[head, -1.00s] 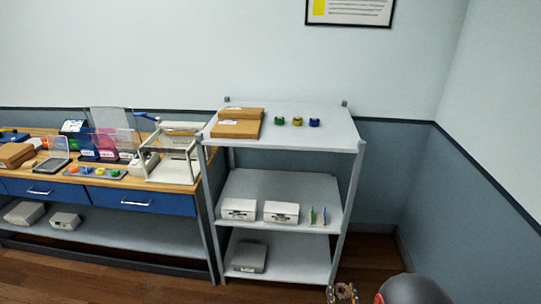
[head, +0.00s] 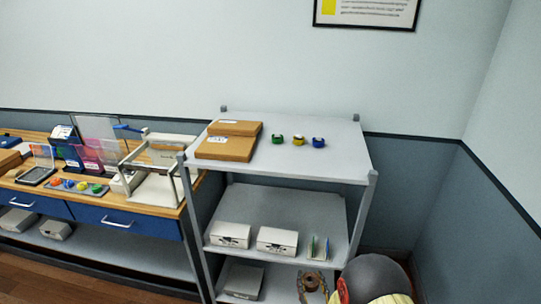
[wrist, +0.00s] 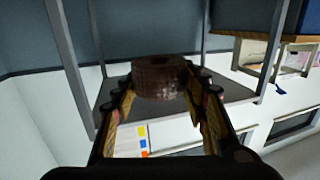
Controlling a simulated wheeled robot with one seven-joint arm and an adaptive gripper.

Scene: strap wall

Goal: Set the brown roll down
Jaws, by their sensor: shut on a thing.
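The brown roll (wrist: 158,76) is between the two fingers of my gripper (wrist: 163,90) in the wrist view, and the gripper is shut on it. It is a thick, dark brown ring with its hole partly visible. In the head view the roll (head: 313,281) and my gripper's fingers show small at the bottom, in front of the shelf unit's lower right part. I cannot tell whether the roll touches a surface. Green, yellow and blue rolls (head: 298,141) sit in a row on the top shelf (head: 345,158).
Brown cartons (head: 227,147) lie left on the top shelf. White boxes (head: 277,241) and upright thin coloured items (head: 318,248) stand on the middle shelf (head: 255,205). Shelf posts (head: 366,220) stand at the corners. A cluttered workbench (head: 112,201) is to the left. The top shelf's right part is clear.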

